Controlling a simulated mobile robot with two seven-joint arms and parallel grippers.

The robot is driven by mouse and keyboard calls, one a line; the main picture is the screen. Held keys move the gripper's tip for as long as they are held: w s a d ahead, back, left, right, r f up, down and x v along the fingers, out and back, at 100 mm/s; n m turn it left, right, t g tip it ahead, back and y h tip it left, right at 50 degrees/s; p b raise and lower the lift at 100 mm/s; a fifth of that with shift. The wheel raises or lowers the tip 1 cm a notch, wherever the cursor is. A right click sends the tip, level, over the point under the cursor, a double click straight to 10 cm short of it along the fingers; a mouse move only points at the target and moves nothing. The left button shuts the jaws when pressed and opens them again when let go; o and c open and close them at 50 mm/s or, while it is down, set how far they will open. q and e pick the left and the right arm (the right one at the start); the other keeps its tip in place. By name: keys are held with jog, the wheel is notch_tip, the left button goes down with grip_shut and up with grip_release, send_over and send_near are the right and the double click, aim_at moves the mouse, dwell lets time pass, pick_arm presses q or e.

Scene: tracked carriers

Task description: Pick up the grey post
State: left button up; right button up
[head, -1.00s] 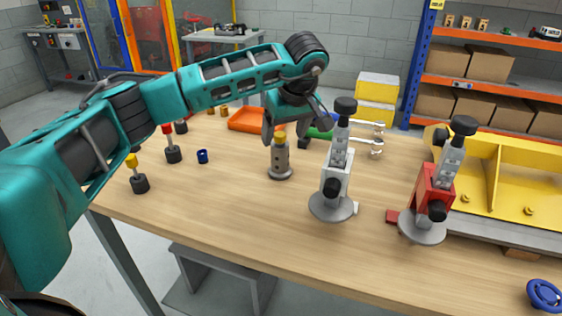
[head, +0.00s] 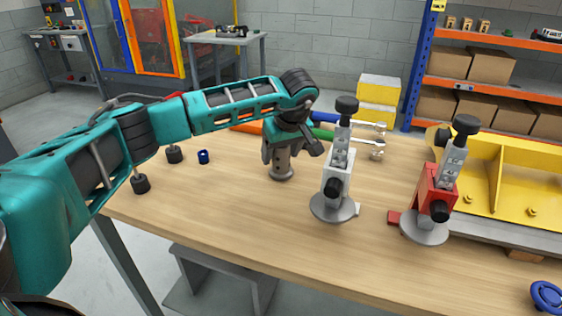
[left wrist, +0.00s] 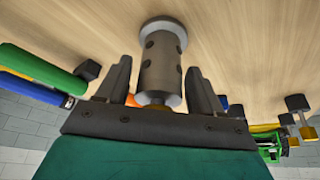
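The grey post (head: 281,172) stands upright on its round foot on the wooden table. My left gripper (head: 280,152) has come down over its top from above and hides the upper part in the head view. In the left wrist view the post (left wrist: 161,70) lies between the two fingers. A gap shows on each side, so the left gripper (left wrist: 158,77) is open and not holding the post. The post has dark holes in its side. My right gripper is not in view.
A clamp with a white body (head: 337,180) stands close to the right of the post, and one with a red body (head: 436,190) farther right. The table front is clear.

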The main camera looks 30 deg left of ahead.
pick_arm(q)
grip_shut()
jog(key=shift+r, duration=0.1)
dwell(0.3)
jog(key=shift+r, duration=0.15)
